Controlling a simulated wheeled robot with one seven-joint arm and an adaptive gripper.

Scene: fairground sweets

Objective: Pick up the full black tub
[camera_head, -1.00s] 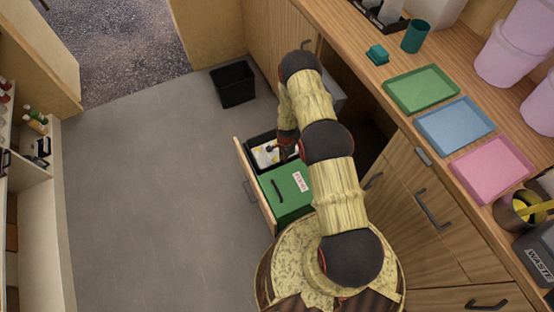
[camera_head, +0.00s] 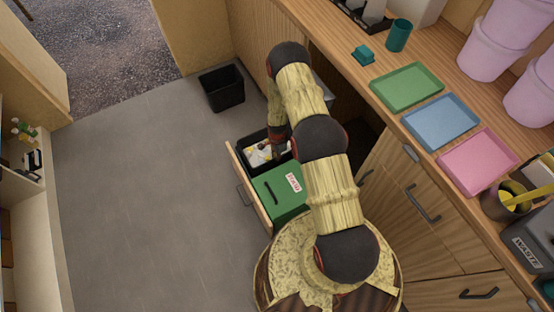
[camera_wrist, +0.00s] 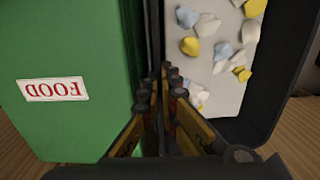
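The full black tub (camera_head: 244,144) stands upright in the open drawer, with white, yellow and blue-grey scraps inside. Its dark wall shows in the wrist view (camera_wrist: 272,128), with crumpled bits on a pale layer. My gripper (camera_head: 277,150) reaches down at the tub's side by the green bin. In the wrist view, my gripper's fingers (camera_wrist: 166,75) are close together, one on each side of the tub's near wall, and look closed on it. Contact at the very tips is partly hidden. The green bin (camera_wrist: 70,45), labelled FOOD, is close beside the fingers.
The green bin (camera_head: 265,207) shares the drawer (camera_head: 243,176) with the tub. An empty black bin (camera_head: 222,92) stands on the grey floor, which is otherwise clear. The counter holds green (camera_head: 407,87), blue (camera_head: 440,122) and pink (camera_head: 478,160) trays.

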